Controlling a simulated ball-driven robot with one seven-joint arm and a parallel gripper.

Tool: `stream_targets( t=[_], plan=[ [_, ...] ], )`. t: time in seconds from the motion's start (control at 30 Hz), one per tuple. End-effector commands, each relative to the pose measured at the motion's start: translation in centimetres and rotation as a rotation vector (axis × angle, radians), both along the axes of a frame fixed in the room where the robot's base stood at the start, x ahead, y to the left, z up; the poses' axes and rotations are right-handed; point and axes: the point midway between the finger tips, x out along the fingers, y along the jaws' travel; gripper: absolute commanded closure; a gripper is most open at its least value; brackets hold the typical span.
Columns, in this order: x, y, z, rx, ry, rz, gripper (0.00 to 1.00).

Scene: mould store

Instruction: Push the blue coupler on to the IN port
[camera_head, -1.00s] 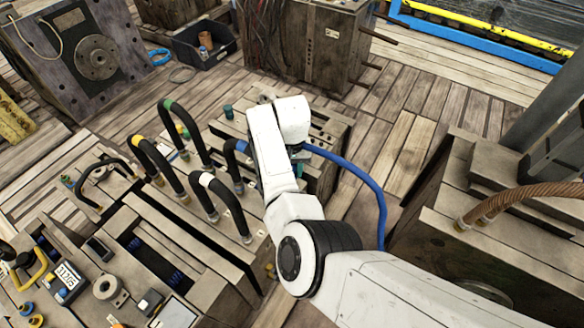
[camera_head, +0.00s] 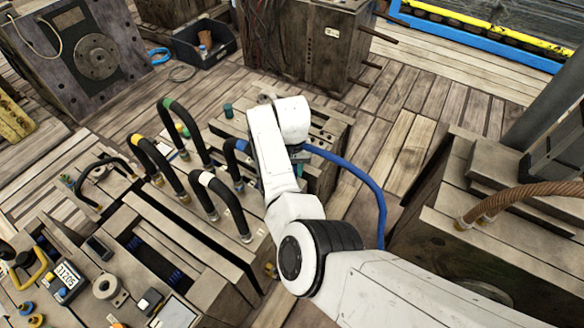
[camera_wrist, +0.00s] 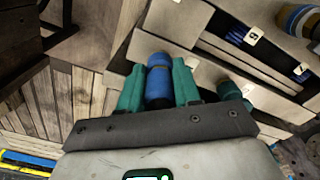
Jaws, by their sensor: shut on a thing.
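The blue coupler (camera_wrist: 158,82) is a short blue cylinder with a dark band, seen between the two teal fingers of my gripper (camera_wrist: 159,88) in the wrist view. The fingers are shut on it from both sides. In the head view my white wrist hides the coupler and most of the gripper; only a little teal (camera_head: 301,168) shows below it. A blue hose (camera_head: 372,190) runs from beside the gripper and bends down to the right. I cannot make out the IN port or whether the coupler touches it.
Black hoses with white (camera_head: 229,200), yellow (camera_head: 158,160) and green (camera_head: 187,130) bands arch over the blocks to the left. A teal fitting (camera_wrist: 232,92) stands right of my fingers in the wrist view. A brown hose (camera_head: 520,200) is at right.

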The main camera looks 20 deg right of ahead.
Motion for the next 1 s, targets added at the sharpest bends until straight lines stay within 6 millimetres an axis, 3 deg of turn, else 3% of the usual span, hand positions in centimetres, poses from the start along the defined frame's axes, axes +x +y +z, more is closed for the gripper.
stream_targets(
  t=[0.33,0.37,0.6,0.67,1.0],
  plan=[
    [0.03,-0.03,-0.13,0.0,-0.001,-0.001,1.0],
    [0.03,-0.03,-0.14,0.0,-0.001,-0.001,0.67],
    [0.02,-0.02,-0.15,0.0,0.0,0.0,0.44],
    [0.02,-0.02,-0.15,0.0,0.0,0.0,0.38],
    [0.02,0.0,0.49,0.0,-0.001,0.0,0.38]
  ],
)
